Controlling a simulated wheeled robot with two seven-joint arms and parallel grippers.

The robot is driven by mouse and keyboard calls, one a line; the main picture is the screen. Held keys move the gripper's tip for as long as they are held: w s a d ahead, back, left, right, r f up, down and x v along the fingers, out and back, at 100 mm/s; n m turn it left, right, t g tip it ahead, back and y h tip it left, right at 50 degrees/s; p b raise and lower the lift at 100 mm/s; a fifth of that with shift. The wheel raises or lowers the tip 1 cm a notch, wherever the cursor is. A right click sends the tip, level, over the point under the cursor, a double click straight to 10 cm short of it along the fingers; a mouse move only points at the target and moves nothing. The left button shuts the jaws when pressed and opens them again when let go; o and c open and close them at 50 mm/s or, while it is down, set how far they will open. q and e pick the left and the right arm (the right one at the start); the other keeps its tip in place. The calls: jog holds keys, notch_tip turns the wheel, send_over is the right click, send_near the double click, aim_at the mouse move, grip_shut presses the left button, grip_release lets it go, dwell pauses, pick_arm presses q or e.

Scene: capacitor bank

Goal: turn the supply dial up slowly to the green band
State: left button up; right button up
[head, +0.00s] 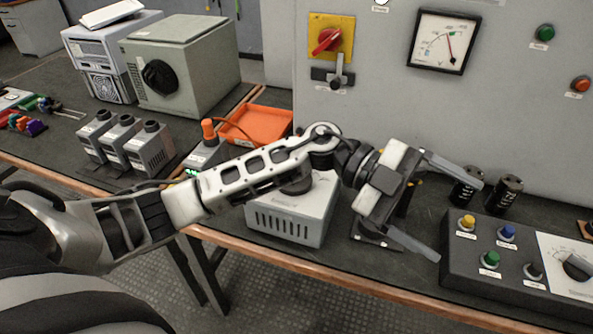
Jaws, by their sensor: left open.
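A black dial (578,267) with a pale scale plate sits at the right edge of the view on a dark control box, partly cut off by the frame. A square meter (443,41) on the grey cabinet has a white face and a needle pointing close to straight up; its fine markings are too small to read. My left gripper (459,220) is open and empty, its two fingers spread wide, to the left of the dial and apart from it. My left arm crosses in front of a grey vented box (290,225) and hides part of its top. My right gripper is not in view.
The control box (455,248) carries yellow, blue and green buttons. Two black cylinders (508,192) stand behind it. A red rotary switch (326,40) is on the cabinet. An orange tray (262,123) and grey modules (150,150) are at left. The bench's wooden edge runs in front.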

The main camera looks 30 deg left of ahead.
pick_arm(q)
jog(key=w+a+r+n+y+b, duration=0.1)
jog(key=w+a+n+y, duration=0.1)
jog(key=a+y, duration=0.55)
jog(key=w+a+r+n+t+y, duration=0.1)
jog(key=w+a+n+y, duration=0.2)
jog(key=a, duration=0.8)
jog(key=w+a+r+n+y+b, duration=0.1)
jog(key=w+a+r+n+y, duration=0.1)
jog(key=a+y, duration=0.6)
jog(key=shift+m+h, duration=0.3)
jog(key=shift+h, duration=0.45)
jog(key=f, duration=1)
jog(key=a+f, duration=0.1)
jog(key=f, duration=0.4)
jog(key=shift+w+a+f, duration=0.1)
jog(key=shift+w+f, duration=0.05)
jog(key=shift+f, duration=0.05)
